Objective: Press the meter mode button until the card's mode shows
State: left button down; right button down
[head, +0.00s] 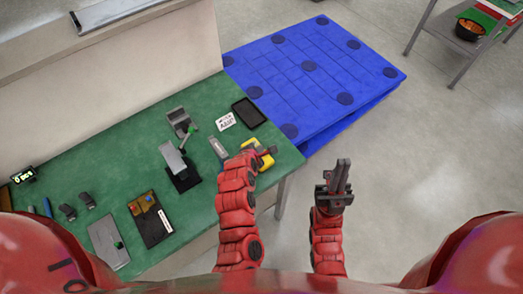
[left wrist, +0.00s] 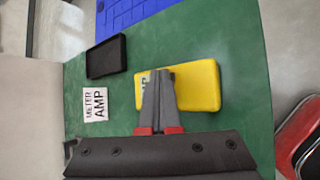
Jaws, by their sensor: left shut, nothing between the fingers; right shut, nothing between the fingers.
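The yellow meter (left wrist: 203,86) lies on the green bench top near its right end; it also shows in the head view (head: 267,161), partly behind my left gripper. The white card (left wrist: 95,104) reads "METER AMP" and lies left of the meter; in the head view the card (head: 225,121) is beyond it. My left gripper (left wrist: 160,73) is shut and empty, its fingertips over the meter's left part. Its fingers hide most of the meter's face, and the display and button cannot be made out. I cannot tell whether the tips touch it. My right gripper (head: 343,163) is shut and empty, off the bench.
A black tray (head: 248,113) lies near the card. A grey stand (head: 174,160) with a green knob is left of the meter. A small display (head: 24,176) stands at the far left.

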pick_arm(q)
jog(key=shift+r+p, duration=0.55)
jog(key=shift+r, duration=0.2)
notch_tip(320, 180, up, 5)
jog(key=p, duration=0.3)
dwell(0.4)
dwell(0.4)
